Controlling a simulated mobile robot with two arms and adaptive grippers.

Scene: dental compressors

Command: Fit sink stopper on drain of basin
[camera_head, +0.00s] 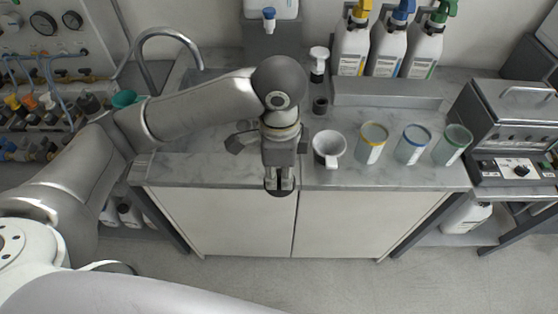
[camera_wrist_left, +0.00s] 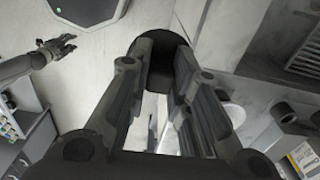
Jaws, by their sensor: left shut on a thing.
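My left gripper (camera_head: 279,186) is shut on a black round stopper (camera_head: 279,193), held just in front of the counter's front edge. In the left wrist view, the black stopper (camera_wrist_left: 160,46) sits between the fingertips. The basin (camera_head: 182,82) is set into the counter at the back left, under a curved faucet (camera_head: 165,38); my left arm covers much of it, and its drain is hidden. A dark gripper (camera_wrist_left: 57,46), apparently my right one, shows small at the upper left of the left wrist view; its opening is unclear.
A white mug (camera_head: 329,149) stands close to the right of my left gripper, with several rimmed cups such as the yellow-rimmed one (camera_head: 372,144) beyond it. A dispenser bottle (camera_head: 319,64) and a dark small cylinder (camera_head: 320,105) stand behind.

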